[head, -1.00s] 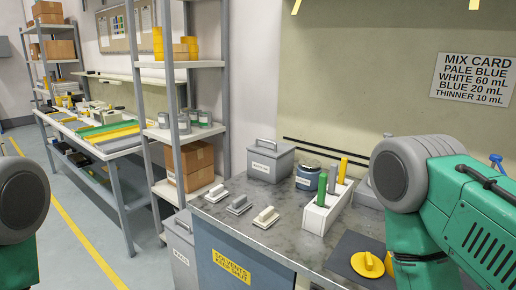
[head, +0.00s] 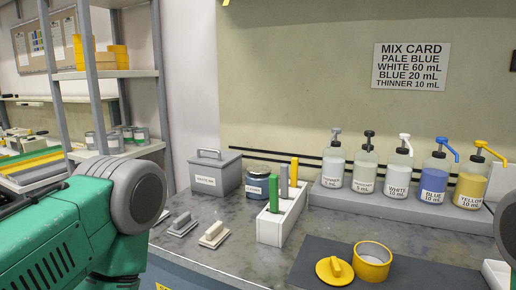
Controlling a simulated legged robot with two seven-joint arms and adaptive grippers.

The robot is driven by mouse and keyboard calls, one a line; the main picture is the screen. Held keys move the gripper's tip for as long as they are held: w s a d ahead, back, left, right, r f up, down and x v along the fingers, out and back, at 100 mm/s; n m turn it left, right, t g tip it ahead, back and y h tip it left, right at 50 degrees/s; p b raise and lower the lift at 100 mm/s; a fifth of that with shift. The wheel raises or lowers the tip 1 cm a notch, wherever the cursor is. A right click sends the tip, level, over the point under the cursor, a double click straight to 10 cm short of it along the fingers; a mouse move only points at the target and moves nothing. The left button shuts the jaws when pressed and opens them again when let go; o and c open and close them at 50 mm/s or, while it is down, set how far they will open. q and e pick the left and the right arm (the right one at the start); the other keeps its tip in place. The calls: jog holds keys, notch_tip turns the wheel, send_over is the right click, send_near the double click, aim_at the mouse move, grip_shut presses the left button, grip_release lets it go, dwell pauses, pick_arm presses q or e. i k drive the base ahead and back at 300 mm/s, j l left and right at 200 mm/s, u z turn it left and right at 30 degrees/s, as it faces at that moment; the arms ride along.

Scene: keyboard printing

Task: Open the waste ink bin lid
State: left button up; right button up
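The waste ink bin (head: 204,181) is a grey box with a white label. It stands at the back left of the counter, against the wall. Its grey lid (head: 214,159) with a bar handle on top sits on it and looks closed. My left arm comes in from the left edge in front of the counter, and its gripper is outside the view. My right gripper is not in view either; only a sliver of green and grey at the right edge may be part of my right arm.
A dark jar (head: 257,183) stands just right of the bin, then a white rack (head: 284,217) with coloured handles. Pump bottles (head: 398,177) line the back right. A yellow cup (head: 371,264) and yellow lid (head: 334,271) lie on a dark mat. Small scrapers (head: 214,235) lie in front of the bin.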

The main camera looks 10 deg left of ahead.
aim_at(212, 157)
jog(key=i+j+z, duration=0.15)
jog(key=j, duration=0.35)
jog(key=i+j+z, duration=0.15)
jog(key=j, duration=0.35)
jog(key=i+j+z, duration=0.15)
jog(key=j, duration=0.35)
jog(key=i+j+z, duration=0.2)
jog(key=j, duration=0.3)
jog(key=j+z, duration=0.15)
jog(key=j, duration=0.4)
